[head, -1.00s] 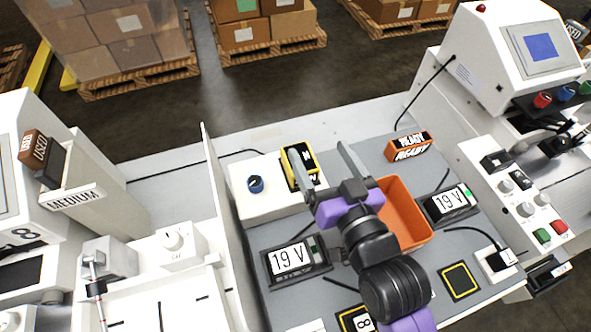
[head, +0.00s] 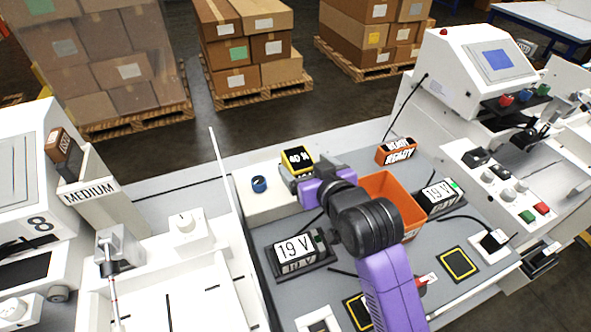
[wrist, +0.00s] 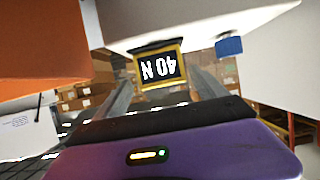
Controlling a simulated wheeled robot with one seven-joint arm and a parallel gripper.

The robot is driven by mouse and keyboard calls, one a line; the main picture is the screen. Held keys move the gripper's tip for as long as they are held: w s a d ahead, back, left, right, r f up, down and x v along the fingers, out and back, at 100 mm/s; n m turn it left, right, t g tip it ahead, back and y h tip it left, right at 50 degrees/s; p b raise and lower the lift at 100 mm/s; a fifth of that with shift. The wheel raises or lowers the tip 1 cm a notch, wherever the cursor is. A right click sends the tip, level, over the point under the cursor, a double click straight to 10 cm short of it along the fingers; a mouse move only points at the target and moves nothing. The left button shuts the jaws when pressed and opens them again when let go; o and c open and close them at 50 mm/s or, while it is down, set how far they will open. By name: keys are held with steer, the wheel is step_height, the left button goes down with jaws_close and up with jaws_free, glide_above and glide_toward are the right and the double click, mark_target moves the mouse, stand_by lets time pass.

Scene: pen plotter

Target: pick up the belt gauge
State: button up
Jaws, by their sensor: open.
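The belt gauge is taken to be the black and yellow block reading "40 N" (head: 298,157). It sits on the back right of a white box (head: 262,196) beside a blue knob (head: 259,184). My gripper (head: 306,170) is open just in front of the gauge, at about its height, and partly hides its lower part. In the wrist view the gauge (wrist: 160,68) appears upside down, between and beyond the two spread fingers of my gripper (wrist: 163,80). No finger is clearly touching it.
An orange bin (head: 382,185) stands right of my wrist, close to the arm. Behind it is an orange "READY" block (head: 397,151). "19 V" units (head: 296,249) (head: 440,196) stand left and right on the grey deck. A thin upright panel (head: 228,200) borders the left.

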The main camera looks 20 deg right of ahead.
mark_target(294, 157)
steer(key=shift+a+p+x, duration=0.15)
steer(key=shift+p+x, duration=0.2)
steer(key=shift+x, duration=1.25)
steer(key=shift+a+p+x, duration=0.1)
steer(key=shift+p+x, duration=0.2)
steer(key=shift+x, duration=1.25)
steer(key=shift+r, duration=0.1)
steer(key=shift+c, duration=0.2)
steer(key=c, duration=1.4)
jaws_close()
steer(key=shift+r, duration=0.15)
